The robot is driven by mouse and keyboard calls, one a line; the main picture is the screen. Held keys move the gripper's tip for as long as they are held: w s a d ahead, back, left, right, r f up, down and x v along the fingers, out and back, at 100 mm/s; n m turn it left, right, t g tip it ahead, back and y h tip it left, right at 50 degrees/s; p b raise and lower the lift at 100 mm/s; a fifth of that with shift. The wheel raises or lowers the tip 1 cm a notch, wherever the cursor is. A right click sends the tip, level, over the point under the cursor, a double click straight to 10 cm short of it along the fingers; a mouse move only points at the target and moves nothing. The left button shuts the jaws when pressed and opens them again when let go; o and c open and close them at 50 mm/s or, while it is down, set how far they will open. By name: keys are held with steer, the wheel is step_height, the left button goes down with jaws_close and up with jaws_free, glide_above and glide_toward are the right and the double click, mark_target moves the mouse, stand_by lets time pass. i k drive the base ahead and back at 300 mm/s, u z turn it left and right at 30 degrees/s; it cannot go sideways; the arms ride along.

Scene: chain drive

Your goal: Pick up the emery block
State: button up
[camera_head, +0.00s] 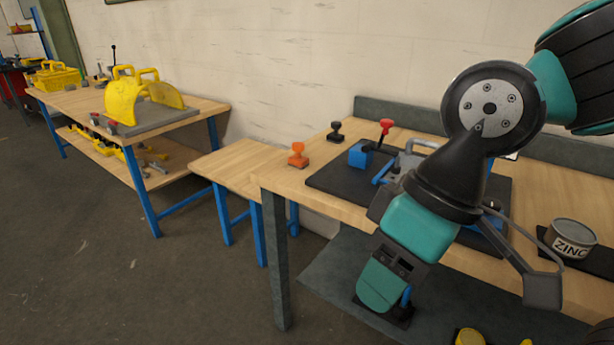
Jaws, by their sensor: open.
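I cannot tell for sure which thing is the emery block. Two small blocks with knobbed handles stand upright on the workbench (262,180), left of the dark mat: an orange one (297,156) near the left edge and a black one (335,131) farther back. My arm hangs over the front of the bench.
The dark mat (325,179) bears a blue fixture (360,155) with a red-knobbed lever (386,127), partly behind my arm. A ZINC tin (572,238) stands at right. A lower bench and another bench (215,106) with a yellow guard (123,98) are at left.

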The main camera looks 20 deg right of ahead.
mark_target(297, 160)
steer(key=z, duration=0.15)
steer(key=k, duration=0.45)
steer(key=u, duration=1.35)
steer(key=i, duration=1.5)
steer(key=z, duration=0.4)
steer(key=i, duration=0.65)
steer(key=z, duration=1.15)
steer(key=i, duration=0.3)
steer(key=z, duration=0.15)
